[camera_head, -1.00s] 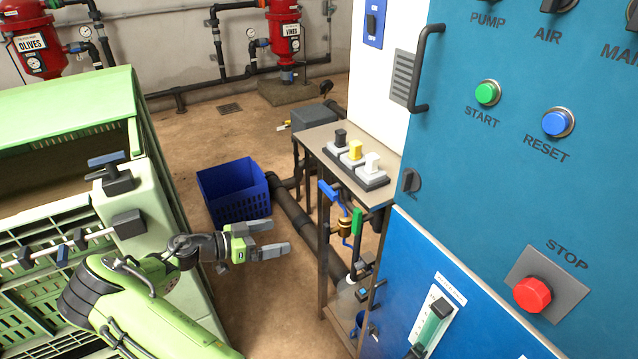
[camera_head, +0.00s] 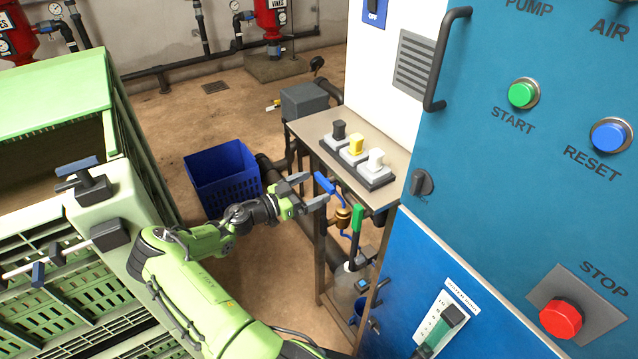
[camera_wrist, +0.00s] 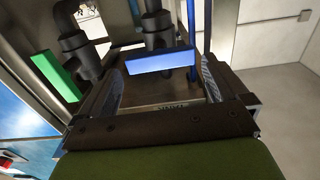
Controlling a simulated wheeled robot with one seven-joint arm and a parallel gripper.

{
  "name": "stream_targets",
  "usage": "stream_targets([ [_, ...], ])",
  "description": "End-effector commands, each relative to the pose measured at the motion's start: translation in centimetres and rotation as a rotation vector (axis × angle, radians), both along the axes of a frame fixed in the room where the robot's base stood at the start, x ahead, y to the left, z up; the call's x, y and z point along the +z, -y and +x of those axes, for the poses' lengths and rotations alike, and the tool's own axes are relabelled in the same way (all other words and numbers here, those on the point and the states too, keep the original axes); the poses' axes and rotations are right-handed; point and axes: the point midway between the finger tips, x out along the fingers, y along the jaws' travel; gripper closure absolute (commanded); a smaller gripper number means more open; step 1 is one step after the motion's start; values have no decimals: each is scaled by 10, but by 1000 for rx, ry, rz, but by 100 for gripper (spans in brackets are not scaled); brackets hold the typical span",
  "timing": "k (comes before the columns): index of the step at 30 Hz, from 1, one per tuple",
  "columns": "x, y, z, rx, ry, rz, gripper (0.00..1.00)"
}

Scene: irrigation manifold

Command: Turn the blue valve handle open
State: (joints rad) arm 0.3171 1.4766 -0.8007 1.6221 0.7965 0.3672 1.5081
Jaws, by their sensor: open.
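In the wrist view the blue handle (camera_wrist: 160,61) lies crosswise beyond and between my fingertips. My gripper (camera_head: 312,190) is open and empty, with its fingertips just left of the handle in the head view. In the wrist view the two fingers (camera_wrist: 165,88) stand on either side of the handle's span. I cannot tell whether they touch it.
A green handle (camera_head: 357,218) stands upright just right of the blue one; it also shows in the wrist view (camera_wrist: 56,75). The steel shelf (camera_head: 325,150) and blue cabinet (camera_head: 520,190) are close by on the right. A blue crate (camera_head: 222,176) is on the floor behind.

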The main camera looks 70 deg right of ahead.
Motion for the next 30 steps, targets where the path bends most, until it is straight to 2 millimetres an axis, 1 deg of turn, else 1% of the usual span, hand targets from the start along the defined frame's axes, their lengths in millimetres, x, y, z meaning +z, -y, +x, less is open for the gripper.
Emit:
stream_targets([
  [1, 0, 7, -7, -3, 0, 0, 0],
  [3, 0, 15, -13, -1, 1, -1, 0],
  [6, 0, 21, -19, -1, 1, 1, 0],
  [14, 0, 22, -19, 0, 1, 1, 0],
  [21, 0, 22, -19, 0, 1, 1, 37],
  [22, 0, 22, -19, 0, 1, 1, 40],
  [30, -1, 22, -19, 0, -20, 19, 40],
])
